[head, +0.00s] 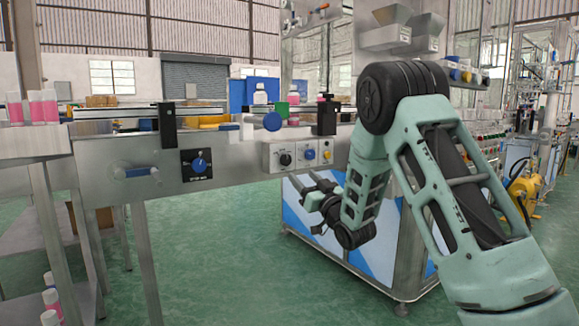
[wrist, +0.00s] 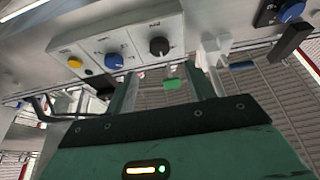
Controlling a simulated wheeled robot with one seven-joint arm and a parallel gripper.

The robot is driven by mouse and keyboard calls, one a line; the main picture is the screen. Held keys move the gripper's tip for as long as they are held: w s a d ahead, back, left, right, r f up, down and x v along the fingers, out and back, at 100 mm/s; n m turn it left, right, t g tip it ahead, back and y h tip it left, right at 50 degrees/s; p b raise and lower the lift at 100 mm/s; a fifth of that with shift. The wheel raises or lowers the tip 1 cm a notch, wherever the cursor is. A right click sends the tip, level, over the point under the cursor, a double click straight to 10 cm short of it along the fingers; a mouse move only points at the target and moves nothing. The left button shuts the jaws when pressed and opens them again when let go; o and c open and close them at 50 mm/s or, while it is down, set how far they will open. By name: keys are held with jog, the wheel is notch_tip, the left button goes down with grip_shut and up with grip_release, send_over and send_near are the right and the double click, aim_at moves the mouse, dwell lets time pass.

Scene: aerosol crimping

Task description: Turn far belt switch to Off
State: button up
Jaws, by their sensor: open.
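A black switch plate with a blue knob (head: 199,164) is on the conveyor's steel side, left of centre in the head view. It shows at the top right of the wrist view (wrist: 290,11). A control panel to its right has a black knob (head: 286,159), a blue knob (head: 310,154) and a yellow button (head: 326,155). I cannot tell which is the far belt switch, and the labels and settings are too small to read. My gripper (head: 303,200) is open and empty, below the panel and apart from it. In the wrist view its fingers (wrist: 168,68) show near the black knob (wrist: 159,46).
A blue handle (head: 137,171) sticks out left of the switch plate. Black brackets (head: 167,126) rise at the belt's edge. A blue and white cabinet (head: 310,227) stands behind my gripper. Pink bottles (head: 43,106) stand at the left. Green floor left of my gripper is clear.

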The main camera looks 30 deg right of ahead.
aim_at(287, 160)
jog(key=x, duration=0.8)
jog(key=shift+w+r+b, duration=0.15)
jog(key=shift+w+b, duration=0.15)
jog(key=shift+b, duration=0.1)
jog(key=c, duration=1)
